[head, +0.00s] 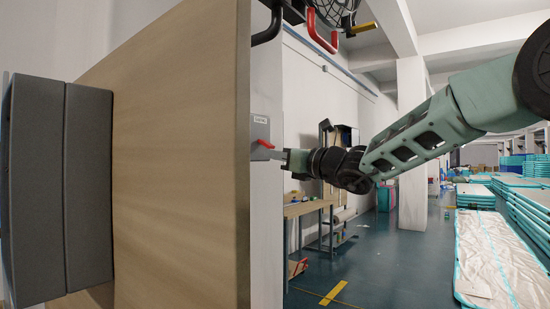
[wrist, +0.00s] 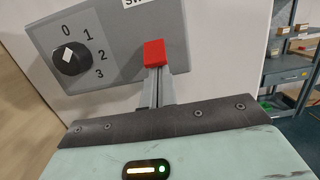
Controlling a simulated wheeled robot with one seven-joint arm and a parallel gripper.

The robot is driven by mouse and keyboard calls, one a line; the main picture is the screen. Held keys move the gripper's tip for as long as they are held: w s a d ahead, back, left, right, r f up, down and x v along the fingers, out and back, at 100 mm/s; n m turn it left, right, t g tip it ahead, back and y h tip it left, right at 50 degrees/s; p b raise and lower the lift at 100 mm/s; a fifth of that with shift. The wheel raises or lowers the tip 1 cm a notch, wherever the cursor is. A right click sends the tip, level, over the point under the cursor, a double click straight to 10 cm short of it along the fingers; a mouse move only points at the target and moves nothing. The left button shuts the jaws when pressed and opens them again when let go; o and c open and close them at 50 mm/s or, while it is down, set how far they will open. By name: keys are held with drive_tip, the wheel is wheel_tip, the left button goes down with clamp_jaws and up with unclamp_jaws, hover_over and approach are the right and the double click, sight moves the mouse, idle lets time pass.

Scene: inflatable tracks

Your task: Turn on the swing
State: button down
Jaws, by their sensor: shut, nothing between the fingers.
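A grey control box (wrist: 115,50) is fixed to a pale wall, with a partly cut-off label starting "SW" at its top edge. It carries a black dial (wrist: 72,57) marked 0, 1, 2 and 3; its setting is hard to tell from the pale diamond on it. A red switch piece (wrist: 154,53) is on its right side. The box (head: 260,128) and red piece (head: 265,144) also show in the head view, partly behind the wooden panel. My gripper (wrist: 155,78) is shut and empty, its fingertips right at the red piece; I cannot tell whether they touch. It also shows in the head view (head: 272,155).
A large wooden panel (head: 180,170) with grey padding (head: 60,190) fills the left, close beside my gripper. A workbench (head: 310,208) and grey shelves (wrist: 287,70) stand beyond. Stacked mats (head: 515,220) lie at right; blue floor (head: 400,265) between is open.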

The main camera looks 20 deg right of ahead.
idle(0.4)
drive_tip(key=shift+d+r+p, duration=0.1)
drive_tip(key=shift+r+p, duration=0.15)
drive_tip(key=shift+p, duration=0.55)
